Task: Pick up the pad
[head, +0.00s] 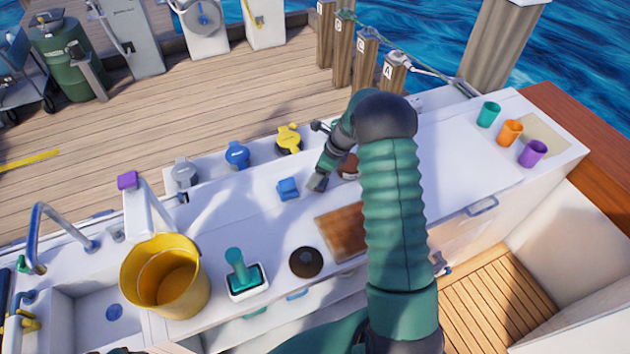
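A small blue block (287,188), which may be the pad, lies on the white counter (240,212) left of the middle. A flat brown square (341,231), which could also be the pad, lies closer to me, partly hidden by my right arm. My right gripper (317,182) points down just right of the blue block, with a small gap between them in the picture. Its fingers are too small to tell whether they are open or shut. My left gripper is not in view.
A yellow bucket (166,277), a green-handled tool in a white holder (246,281) and a dark round piece (306,262) stand left and near. Blue (237,155) and yellow (289,138) caps line the back edge. Green, orange (509,133) and purple cups stand far right.

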